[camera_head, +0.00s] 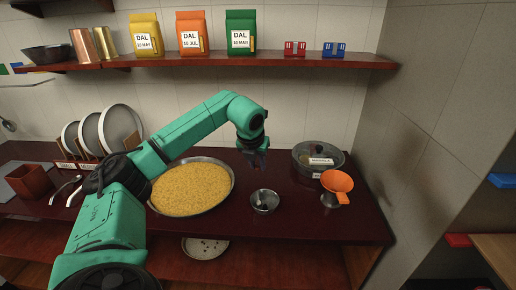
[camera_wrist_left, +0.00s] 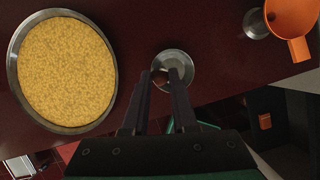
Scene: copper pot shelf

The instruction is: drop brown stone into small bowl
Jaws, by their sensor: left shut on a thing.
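My left gripper (camera_head: 257,160) hangs above the dark red counter, above and just behind the small steel bowl (camera_head: 264,203). In the left wrist view its two fingers (camera_wrist_left: 161,76) reach over the near left part of the small bowl (camera_wrist_left: 180,60). They are shut on the brown stone, a tiny brownish thing mostly hidden between the fingertips. The stone cannot be made out in the head view. My right gripper is in neither view.
A wide tray of yellow dal (camera_head: 192,187) lies left of the bowl. Plates (camera_head: 120,124) stand in a rack at the left. A shelf (camera_head: 180,61) with dal packets runs above.

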